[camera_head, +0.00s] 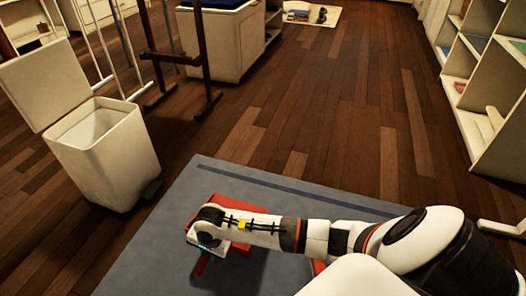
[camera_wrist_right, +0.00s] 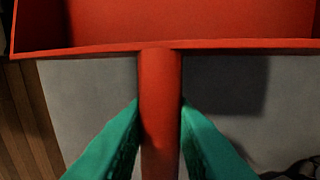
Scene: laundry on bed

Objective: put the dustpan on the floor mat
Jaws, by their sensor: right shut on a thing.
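The red dustpan (camera_wrist_right: 160,25) fills the top of the right wrist view, with its handle running down the middle. My right gripper (camera_wrist_right: 160,112) has its green fingers shut on both sides of that handle. In the head view, parts of the dustpan (camera_head: 232,246) show around my right wrist, over the blue-grey floor mat (camera_head: 300,205). My arm hides much of it and the fingertips. A shadow lies on the mat beside it; I cannot tell whether it touches the mat. My left gripper is not in view.
A white bin (camera_head: 105,150) with its lid raised stands at the left of the mat. A wooden rack (camera_head: 180,60) and a white cabinet (camera_head: 228,45) stand behind. White shelves (camera_head: 490,90) line the right. The dark wooden floor (camera_head: 345,110) beyond the mat is clear.

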